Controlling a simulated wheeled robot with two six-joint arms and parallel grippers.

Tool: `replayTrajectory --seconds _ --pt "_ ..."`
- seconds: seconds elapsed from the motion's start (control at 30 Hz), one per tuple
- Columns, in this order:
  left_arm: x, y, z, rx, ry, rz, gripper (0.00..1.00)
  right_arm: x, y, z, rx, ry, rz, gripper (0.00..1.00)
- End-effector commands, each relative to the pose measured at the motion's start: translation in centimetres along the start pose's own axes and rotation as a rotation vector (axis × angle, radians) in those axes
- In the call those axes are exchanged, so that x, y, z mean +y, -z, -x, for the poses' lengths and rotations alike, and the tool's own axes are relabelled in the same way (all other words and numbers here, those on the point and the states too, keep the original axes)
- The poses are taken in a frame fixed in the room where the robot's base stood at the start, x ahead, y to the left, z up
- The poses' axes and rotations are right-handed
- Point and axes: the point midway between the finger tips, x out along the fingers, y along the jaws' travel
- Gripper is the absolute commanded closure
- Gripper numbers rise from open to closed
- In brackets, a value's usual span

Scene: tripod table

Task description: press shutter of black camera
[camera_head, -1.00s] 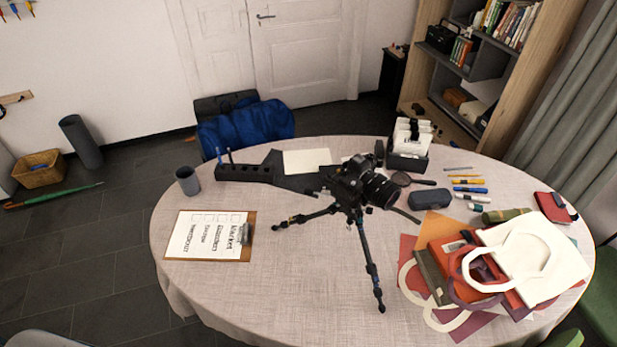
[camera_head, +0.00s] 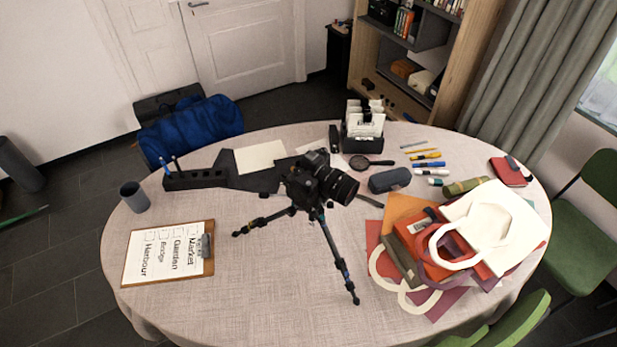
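The black camera (camera_head: 318,181) sits on top of a black tripod (camera_head: 331,248) that stands on the round table. Its lens points to the right in the head view. The shutter button is too small to make out. Neither of my grippers shows in the head view, and nothing touches the camera.
The table (camera_head: 250,300) has a pale cloth. A clipboard (camera_head: 209,268) and grey cup (camera_head: 134,197) lie left of the tripod. Bags (camera_head: 490,225) are piled right. A pen holder (camera_head: 195,179), magnifier (camera_head: 360,162) and grey case (camera_head: 389,180) are behind. Green chairs (camera_head: 588,212) stand right.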

Motion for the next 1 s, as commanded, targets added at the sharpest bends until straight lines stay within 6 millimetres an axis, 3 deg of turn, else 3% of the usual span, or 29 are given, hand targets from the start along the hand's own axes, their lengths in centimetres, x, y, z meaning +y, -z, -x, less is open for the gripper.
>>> replayTrajectory --seconds 0.03,0.13,1.0 --pt "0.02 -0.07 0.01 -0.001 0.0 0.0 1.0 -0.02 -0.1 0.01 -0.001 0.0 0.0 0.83" --pt "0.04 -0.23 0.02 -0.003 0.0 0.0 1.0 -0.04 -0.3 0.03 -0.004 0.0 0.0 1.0" --pt "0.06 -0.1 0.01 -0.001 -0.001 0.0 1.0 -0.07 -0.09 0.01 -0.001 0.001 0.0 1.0"
